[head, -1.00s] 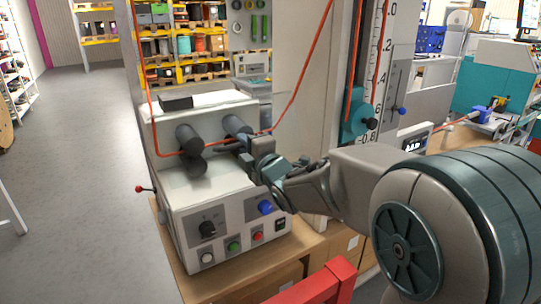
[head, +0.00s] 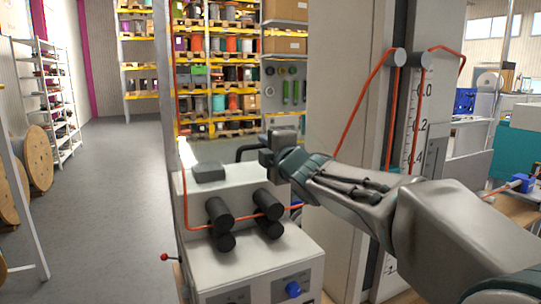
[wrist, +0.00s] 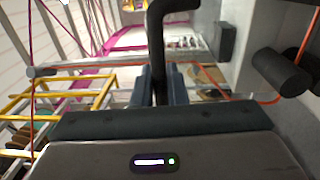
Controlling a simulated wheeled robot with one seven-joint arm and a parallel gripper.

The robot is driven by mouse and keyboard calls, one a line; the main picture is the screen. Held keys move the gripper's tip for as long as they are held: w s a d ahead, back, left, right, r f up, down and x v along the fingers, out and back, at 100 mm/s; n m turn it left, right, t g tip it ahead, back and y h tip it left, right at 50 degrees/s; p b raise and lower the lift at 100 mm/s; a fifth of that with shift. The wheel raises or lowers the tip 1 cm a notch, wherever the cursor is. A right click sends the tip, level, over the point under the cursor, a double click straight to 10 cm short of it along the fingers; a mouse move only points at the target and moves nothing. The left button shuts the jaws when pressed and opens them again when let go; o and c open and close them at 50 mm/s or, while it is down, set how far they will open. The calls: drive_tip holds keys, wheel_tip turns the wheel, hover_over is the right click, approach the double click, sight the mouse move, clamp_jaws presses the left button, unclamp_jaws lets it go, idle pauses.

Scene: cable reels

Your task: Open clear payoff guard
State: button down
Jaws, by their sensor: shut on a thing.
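The payoff machine is a white box (head: 240,270) in the lower middle of the head view. A black bar handle (head: 248,150) is above its top; I take it for the guard's handle. The clear guard panel itself is hard to make out. My gripper (head: 270,153) is shut on this handle, above and behind the black rollers (head: 220,212). In the wrist view the bent black handle (wrist: 156,45) runs down between my two fingers (wrist: 160,84). An orange cable (head: 197,229) passes between the roller pairs, below my gripper.
A tall pale column with a scale (head: 420,115) and orange cables stands just right of the machine, behind my arm. Shelves of reels (head: 220,70) stand far behind. The left floor is largely clear.

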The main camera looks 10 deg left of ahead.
drive_tip(key=shift+w+a+r, duration=0.15)
drive_tip(key=shift+w+r, duration=0.05)
drive_tip(key=shift+r, duration=0.15)
drive_tip(key=c, duration=1.6)
unclamp_jaws()
drive_tip(key=shift+o, duration=0.2)
drive_tip(key=b+v, duration=0.2)
drive_tip(key=v, duration=1.1)
drive_tip(key=shift+s+d, duration=0.25)
drive_tip(key=shift+s, duration=0.05)
drive_tip(key=shift+f, duration=0.1)
